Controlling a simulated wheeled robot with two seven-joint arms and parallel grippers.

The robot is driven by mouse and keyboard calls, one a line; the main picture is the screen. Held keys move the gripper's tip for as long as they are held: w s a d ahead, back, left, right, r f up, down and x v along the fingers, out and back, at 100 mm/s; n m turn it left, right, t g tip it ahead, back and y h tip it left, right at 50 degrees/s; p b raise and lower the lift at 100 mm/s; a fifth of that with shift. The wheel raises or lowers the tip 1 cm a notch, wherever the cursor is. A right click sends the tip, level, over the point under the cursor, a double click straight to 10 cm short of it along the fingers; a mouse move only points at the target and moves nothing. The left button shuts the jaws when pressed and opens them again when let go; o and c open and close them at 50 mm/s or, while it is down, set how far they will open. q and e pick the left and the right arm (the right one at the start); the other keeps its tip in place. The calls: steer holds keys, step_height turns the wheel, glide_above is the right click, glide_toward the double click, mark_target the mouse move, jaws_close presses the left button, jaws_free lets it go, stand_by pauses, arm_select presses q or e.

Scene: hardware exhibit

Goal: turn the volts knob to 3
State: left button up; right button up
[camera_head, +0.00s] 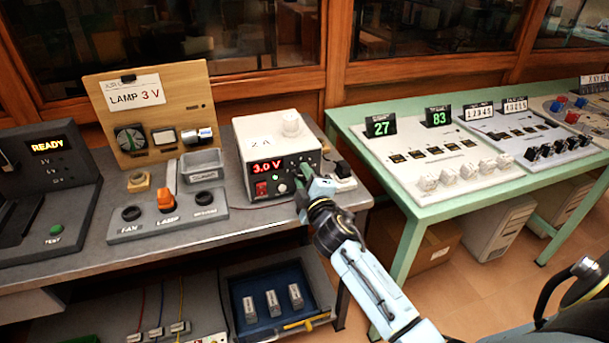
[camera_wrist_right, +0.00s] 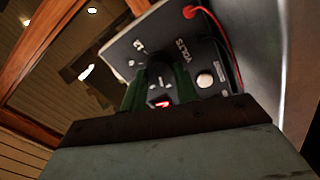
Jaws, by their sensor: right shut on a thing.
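The white power supply (camera_head: 265,135) stands on the grey bench, and its red display (camera_head: 268,167) reads 3.0 V. My right gripper (camera_head: 303,183) is at the right part of its front panel. In the right wrist view the green fingers of my right gripper (camera_wrist_right: 160,92) are shut on the dark volts knob (camera_wrist_right: 158,72), beside the printed word VOLTS. The fingers hide part of the knob, and I cannot read its pointer or scale. A card (camera_head: 135,92) on the wooden board reads LAMP 3 V. My left gripper is not in view.
A dark READY console (camera_head: 50,215) is at far left. A green table (camera_head: 412,218) with knob panels stands to the right. Red and black leads (camera_wrist_right: 212,22) run close by the knob.

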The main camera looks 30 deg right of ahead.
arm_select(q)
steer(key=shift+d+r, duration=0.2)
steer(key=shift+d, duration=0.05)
arm_select(e)
steer(key=shift+n, duration=0.9)
steer(key=o, duration=1)
steer(key=shift+s, duration=0.1)
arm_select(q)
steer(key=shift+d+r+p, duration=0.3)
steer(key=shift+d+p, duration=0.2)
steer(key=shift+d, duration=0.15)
arm_select(e)
steer(key=v, duration=1.3)
steer(key=shift+s+f, duration=0.1)
